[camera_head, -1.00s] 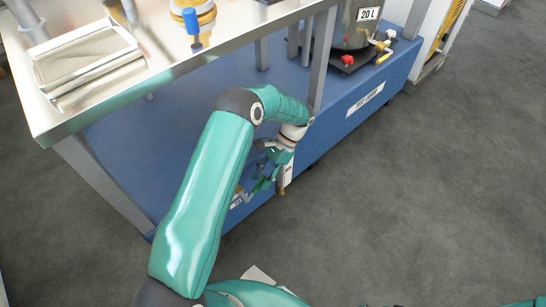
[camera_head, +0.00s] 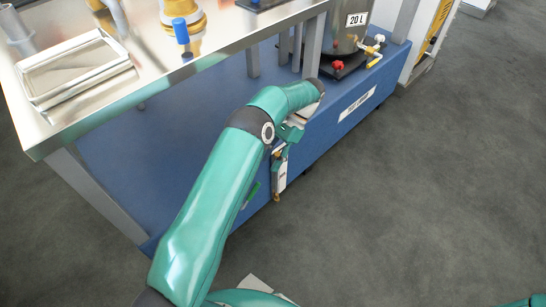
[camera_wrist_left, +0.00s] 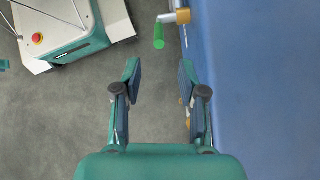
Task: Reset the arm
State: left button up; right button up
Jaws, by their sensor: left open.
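My left arm reaches from the bottom of the head view toward the blue lower cabinet. My left gripper (camera_head: 283,148) hangs low at the cabinet's front and is partly hidden by the arm. In the left wrist view the two fingers (camera_wrist_left: 160,82) stand apart with only grey floor between them. A green handle (camera_wrist_left: 158,38) on a brass fitting (camera_wrist_left: 183,16) sticks out from the blue cabinet side (camera_wrist_left: 260,90), ahead of the fingertips and apart from them. A green piece (camera_head: 252,192) also shows beside my forearm in the head view. My right gripper is not in view.
A steel table (camera_head: 110,103) stands above the cabinet, with a metal tray (camera_head: 75,68) and a blue-handled valve (camera_head: 181,32) on it. A 20 L tank (camera_head: 345,40) with red and yellow handles stands at the back.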

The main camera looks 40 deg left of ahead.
pick_arm(q)
jog(key=shift+f, duration=0.1)
jog(key=s+d+f+t+h, duration=0.2)
jog(key=s+d+f, duration=0.1)
jog(key=d+f, duration=0.4)
jog(key=s+d+f+t+h, duration=0.2)
jog(key=s+d+f, duration=0.1)
jog(key=d+f, duration=0.4)
jog(key=s+d+f+n+t+h, duration=0.1)
jog(key=s+d+n+t, duration=0.15)
jog(key=s, duration=0.45)
jog(key=s+d+f+n+t+h, duration=0.1)
jog(key=s+d+n+t, duration=0.1)
jog(key=s+d+n, duration=0.3)
notch_tip(320, 180, up, 31)
jog(key=s+a+m+p, duration=0.1)
jog(key=a+p, duration=0.1)
jog(key=p, duration=2.8)
jog(key=shift+s+p, duration=0.3)
jog(key=shift+p, duration=0.05)
jog(key=shift+a, duration=0.1)
dwell(0.6)
